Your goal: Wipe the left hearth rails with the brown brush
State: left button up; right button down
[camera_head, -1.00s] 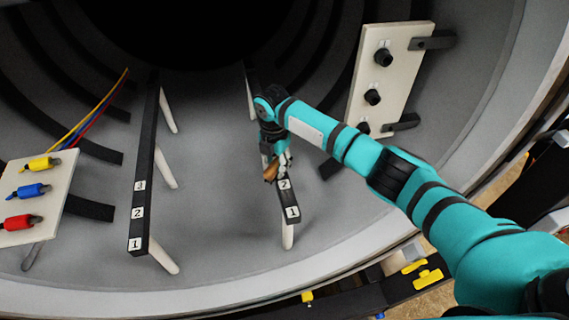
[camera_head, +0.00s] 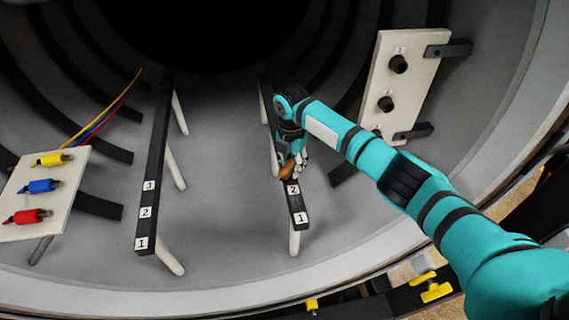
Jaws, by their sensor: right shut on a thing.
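The left hearth rail (camera_head: 154,165) is a long black bar on white posts, marked 1, 2 and 3 from its near end. The right hearth rail (camera_head: 298,208) is a like black bar with labels 1 and 2 showing; my right arm hides part of it. My right gripper (camera_head: 292,161) is shut on the brown brush (camera_head: 288,170), at the right rail just beyond label 2. Only a small brown part of the brush shows, and I cannot tell whether it touches the rail. My left gripper is not in view.
A white panel (camera_head: 50,184) with yellow, blue and red connectors stands at left, with coloured cables (camera_head: 105,110) behind it. A white panel (camera_head: 402,65) with black knobs stands at right. The grey chamber floor (camera_head: 225,190) between the rails is clear.

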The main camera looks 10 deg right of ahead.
jog(key=shift+d, duration=0.65)
jog(key=shift+r+p, duration=2.7)
jog(key=shift+r, duration=0.35)
jog(key=shift+r, duration=0.15)
jog(key=shift+r+p, duration=0.65)
jog(key=shift+p, duration=0.1)
jog(key=shift+r, duration=0.75)
jog(key=shift+a, duration=0.1)
